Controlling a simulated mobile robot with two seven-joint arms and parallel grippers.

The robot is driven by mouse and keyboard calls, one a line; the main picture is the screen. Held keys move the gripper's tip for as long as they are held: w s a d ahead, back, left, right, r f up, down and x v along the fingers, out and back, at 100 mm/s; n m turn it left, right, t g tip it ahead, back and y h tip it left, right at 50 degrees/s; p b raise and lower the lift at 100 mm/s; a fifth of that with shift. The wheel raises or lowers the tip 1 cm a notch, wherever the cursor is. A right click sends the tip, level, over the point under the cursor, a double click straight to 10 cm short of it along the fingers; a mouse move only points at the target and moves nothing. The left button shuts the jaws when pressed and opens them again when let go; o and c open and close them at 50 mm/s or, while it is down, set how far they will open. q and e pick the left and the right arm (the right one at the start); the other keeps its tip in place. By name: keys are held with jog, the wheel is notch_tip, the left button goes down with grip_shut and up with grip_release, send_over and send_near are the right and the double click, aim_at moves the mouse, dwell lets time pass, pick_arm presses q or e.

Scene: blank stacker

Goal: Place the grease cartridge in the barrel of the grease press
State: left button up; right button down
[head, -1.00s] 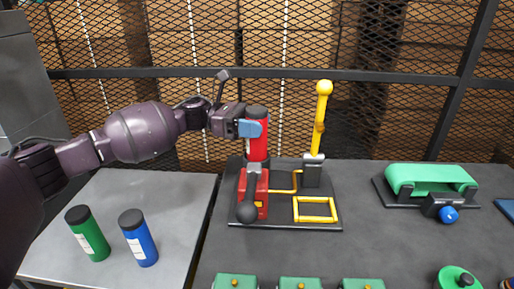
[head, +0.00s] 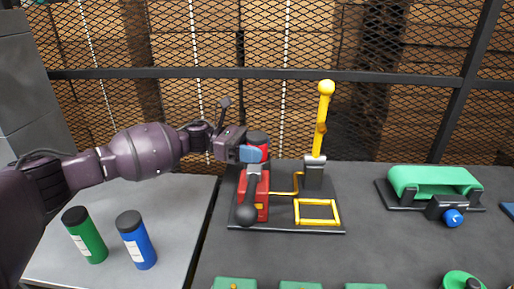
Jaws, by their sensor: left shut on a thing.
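The red grease cartridge (head: 264,144) with a black cap is upright at the grease press (head: 290,231), in line with its red barrel block. Its lower part is hidden behind the press's red front part (head: 262,205) and black-knobbed handle. My left gripper (head: 251,154) is shut on the cartridge near its top. I cannot tell whether the cartridge's lower end is inside the barrel. The press has a tall yellow lever (head: 321,120) standing upright and a yellow square frame (head: 317,212). My right gripper is not in view.
A green cartridge (head: 86,236) and a blue cartridge (head: 137,242) stand on the light table (head: 180,200) at left. A green belt device (head: 434,182) with a blue knob sits at right. Several green blocks (head: 300,285) line the front edge. A mesh fence stands behind.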

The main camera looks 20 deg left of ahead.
pick_arm(q)
jog(key=o, duration=1.2)
jog(key=shift+f, duration=0.15)
jog(key=a, duration=1.2)
jog(key=shift+r+b, duration=0.2)
jog(key=shift+b, duration=0.25)
jog(key=shift+s, duration=0.1)
